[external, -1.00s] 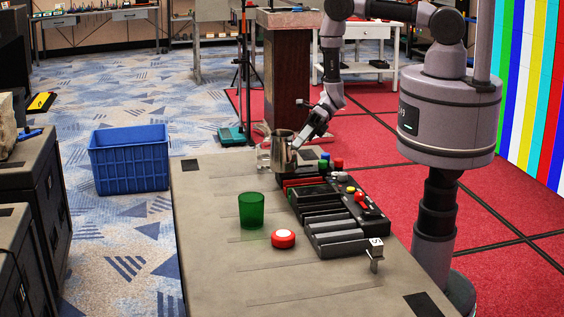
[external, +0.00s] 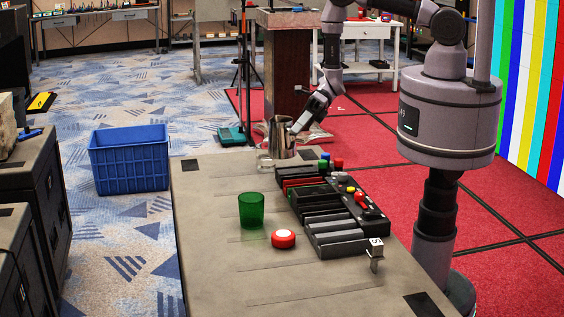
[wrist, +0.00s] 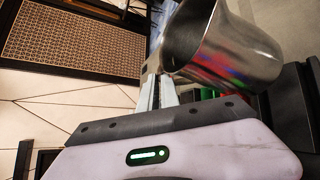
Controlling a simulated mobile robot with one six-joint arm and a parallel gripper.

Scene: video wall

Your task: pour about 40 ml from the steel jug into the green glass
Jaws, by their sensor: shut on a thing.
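The steel jug (external: 281,140) is at the far end of the table in the external view. My gripper (external: 295,128) is shut on its right side. In the wrist view the jug (wrist: 232,48) fills the upper right, its dark mouth facing the upper left; its contents are not visible. My gripper (wrist: 158,88) meets its left side there. The green glass (external: 251,210) stands upright on the table, nearer the camera and left of the jug, well apart from it. I cannot tell how high the jug is above the table.
A clear glass vessel (external: 264,160) stands close to the jug's lower left. Black racks (external: 325,225) and a control panel (external: 361,199) line the table's right side. The table's left side (external: 208,215) is clear.

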